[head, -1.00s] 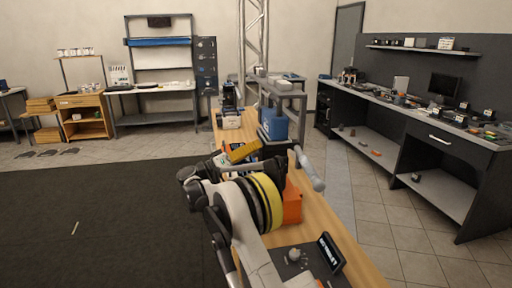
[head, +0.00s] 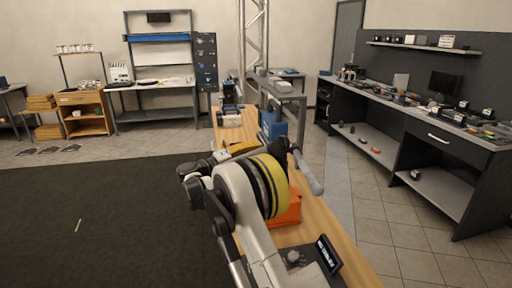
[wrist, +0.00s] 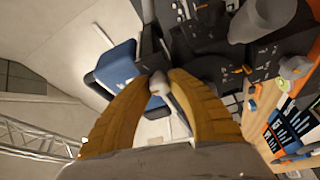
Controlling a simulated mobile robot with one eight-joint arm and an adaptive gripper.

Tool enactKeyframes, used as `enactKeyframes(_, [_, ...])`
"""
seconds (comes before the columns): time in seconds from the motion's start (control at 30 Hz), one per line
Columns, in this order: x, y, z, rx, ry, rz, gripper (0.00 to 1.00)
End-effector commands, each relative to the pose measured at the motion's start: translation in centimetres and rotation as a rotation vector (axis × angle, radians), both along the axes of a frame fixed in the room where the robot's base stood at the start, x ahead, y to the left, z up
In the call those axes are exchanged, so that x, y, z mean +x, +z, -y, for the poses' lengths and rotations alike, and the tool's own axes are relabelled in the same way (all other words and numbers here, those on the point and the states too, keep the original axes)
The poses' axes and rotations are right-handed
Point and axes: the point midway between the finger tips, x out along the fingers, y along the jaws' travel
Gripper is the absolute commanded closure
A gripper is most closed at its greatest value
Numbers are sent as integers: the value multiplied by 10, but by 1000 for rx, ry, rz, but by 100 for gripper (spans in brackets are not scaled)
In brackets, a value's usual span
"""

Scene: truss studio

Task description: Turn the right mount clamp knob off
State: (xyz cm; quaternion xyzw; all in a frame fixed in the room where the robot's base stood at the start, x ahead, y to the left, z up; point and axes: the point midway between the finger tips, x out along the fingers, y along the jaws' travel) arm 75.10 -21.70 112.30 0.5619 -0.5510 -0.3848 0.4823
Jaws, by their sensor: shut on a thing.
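My gripper (wrist: 163,76) has two ribbed yellow-brown fingers. In the wrist view they are shut on a small pale grey knob (wrist: 158,86), its rounded end showing between the tips. Dark clamp hardware (wrist: 205,35) lies just beyond the fingertips, and a blue body (wrist: 118,64) is to their left. Which side's knob this is, and its turned position, I cannot tell. In the head view, my arm hides most of the gripper and the knob; a bit of yellow finger (head: 241,147) shows above it.
The wooden bench (head: 322,222) runs away from me. It carries an orange box (head: 290,208), a black device with a display (head: 328,254) and a blue case (head: 270,125). A metal truss (head: 254,40) stands behind. Dark floor lies open on the left.

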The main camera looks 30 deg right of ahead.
Motion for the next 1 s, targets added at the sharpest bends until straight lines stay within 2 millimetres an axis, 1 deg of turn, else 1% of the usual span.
enactKeyframes(0.03, [0,4,0,11,1,-42,100])
enactKeyframes(0.6, [0,2,0,161,-1,-552,100])
enactKeyframes(0.8, [0,1,1,202,0,-695,100])
enactKeyframes(1.0, [0,0,1,232,-1,-795,100])
